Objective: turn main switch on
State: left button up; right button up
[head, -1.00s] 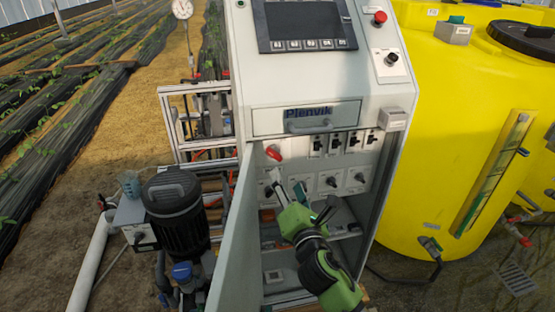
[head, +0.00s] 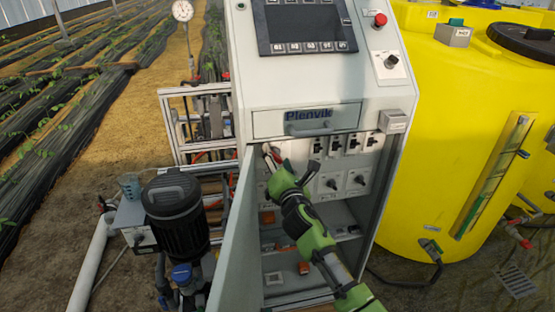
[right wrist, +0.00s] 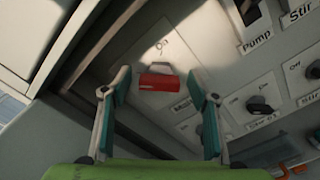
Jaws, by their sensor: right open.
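The main switch is a red handle (right wrist: 157,82) on a light plate inside the open cabinet, with "On" lettered on the plate. In the right wrist view it lies between the two fingers of my right gripper (right wrist: 160,77), which stand apart on either side of it. I cannot tell whether either finger touches it. In the head view my right gripper (head: 271,161) reaches to the upper left of the switch panel and mostly hides the red handle. My left gripper is not in view.
The open cabinet door (head: 236,240) stands close left of my right arm. Black switches (head: 353,143) sit right of the red handle. A drawer (head: 306,119) is above. A black pump (head: 174,207) stands left, a yellow tank (head: 440,150) right.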

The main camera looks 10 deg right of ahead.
jog(key=shift+c, duration=0.4)
jog(key=c, duration=1)
jog(key=shift+c, duration=0.2)
jog(key=shift+m, duration=0.4)
jog(key=m, duration=0.2)
jog(key=m+b, duration=0.1)
jog(key=m, duration=0.1)
jog(key=shift+d+f+m, duration=0.1)
jog(key=shift+f+m, duration=0.1)
jog(key=shift+m, duration=0.1)
jog(key=m, duration=0.4)
jog(key=shift+f+m+b, duration=0.15)
jog(key=shift+m+b, duration=0.15)
jog(key=m, duration=0.3)
jog(key=shift+f+m, duration=0.1)
jog(key=shift+m, duration=0.2)
jog(key=shift+f+m, duration=0.15)
jog(key=shift+m, duration=2.05)
